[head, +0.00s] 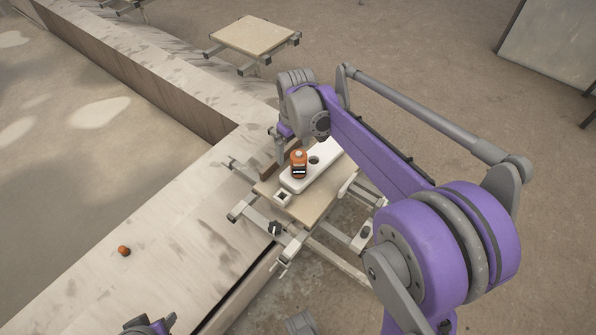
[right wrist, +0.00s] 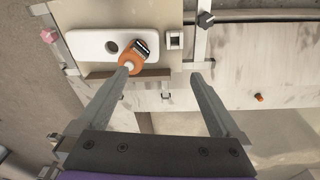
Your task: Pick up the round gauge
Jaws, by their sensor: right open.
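The round gauge appears to be the orange, round-topped piece with a black-and-white band (head: 299,165). It stands upright on one end of a white plate (head: 325,163) that has a round dark hole. In the right wrist view the orange piece (right wrist: 131,58) lies just beyond the left fingertip, which overlaps it slightly. My right gripper (head: 281,143) is open and empty, its fingers spread (right wrist: 161,75); from the head its tips are partly hidden. A purple and dark part of my left arm (head: 150,326) shows at the bottom edge; its jaws are not clear.
The plate lies on a beige board (head: 262,187) in a metal clamp frame. A small white block with a square hole (head: 282,198) is beside it. A small orange piece (head: 123,250) sits on the pale ledge (head: 180,230). Another clamped board (head: 252,35) stands farther back.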

